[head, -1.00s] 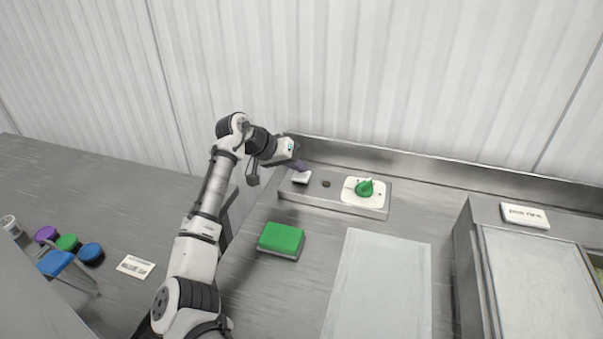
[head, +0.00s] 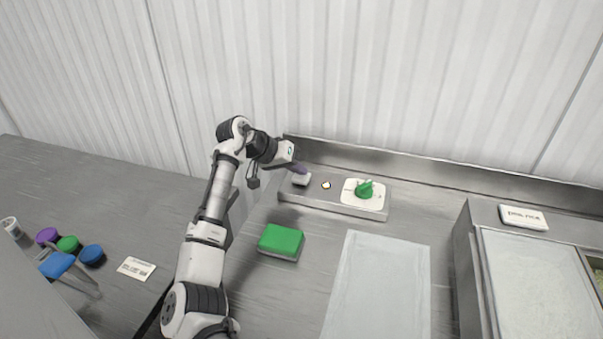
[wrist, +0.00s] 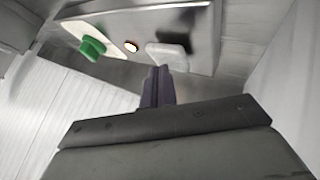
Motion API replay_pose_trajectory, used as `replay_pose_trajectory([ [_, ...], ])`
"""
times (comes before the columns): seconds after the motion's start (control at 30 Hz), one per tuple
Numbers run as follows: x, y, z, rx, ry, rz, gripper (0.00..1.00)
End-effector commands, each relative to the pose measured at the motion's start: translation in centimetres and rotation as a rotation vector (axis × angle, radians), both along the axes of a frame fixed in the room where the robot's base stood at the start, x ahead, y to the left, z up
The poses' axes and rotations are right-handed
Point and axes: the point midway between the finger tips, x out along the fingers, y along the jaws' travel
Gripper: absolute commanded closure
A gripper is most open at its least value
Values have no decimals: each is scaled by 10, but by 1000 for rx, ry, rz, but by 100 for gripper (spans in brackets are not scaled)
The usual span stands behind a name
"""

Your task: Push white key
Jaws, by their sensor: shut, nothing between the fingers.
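The white key (head: 302,179) sits at the left end of a grey metal panel (head: 340,205) against the back wall. It also shows in the wrist view (wrist: 172,58). My gripper (head: 299,168) is shut and empty, with its dark fingertips at the white key; the wrist view shows the fingertips (wrist: 159,71) at the key's edge. Contact looks likely, but I cannot tell how far the key is pressed. A small round indicator (head: 326,185) beside the key is lit whitish with an orange rim. It also shows in the wrist view (wrist: 131,47).
A green knob (head: 364,189) on a white plate is at the panel's right. A green-topped block (head: 281,241) and a pale board (head: 378,290) lie in front. A labelled white block (head: 523,216) stands on the right-hand unit. Colored lids (head: 68,243) lie at left.

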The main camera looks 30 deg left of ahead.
Motion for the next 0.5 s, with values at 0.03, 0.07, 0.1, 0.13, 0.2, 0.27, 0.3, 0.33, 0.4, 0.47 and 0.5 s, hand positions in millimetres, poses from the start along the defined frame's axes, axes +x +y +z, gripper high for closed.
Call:
replay_pose_trajectory([
  [0.03, 0, 0, 2, -1, 1, 0, 100],
  [0.07, 0, 0, 2, -1, 1, 0, 100],
  [0.1, 0, 0, 2, 0, 1, -1, 100],
  [0.13, 0, 0, 1, 0, 0, 0, 100],
  [0.2, 0, 0, 1, 1, 0, 1, 100],
  [0.27, 0, 0, 2, 1, 0, 1, 100],
  [0.3, 0, 0, 3, 1, 0, 1, 100],
  [0.33, 0, 0, 5, 1, 0, -1, 100],
  [0.4, 0, 0, 12, 1, -1, 0, 100],
  [0.47, 0, 0, 19, 1, 0, -1, 100],
  [0.5, 1, -1, 23, 0, -1, -2, 100],
])
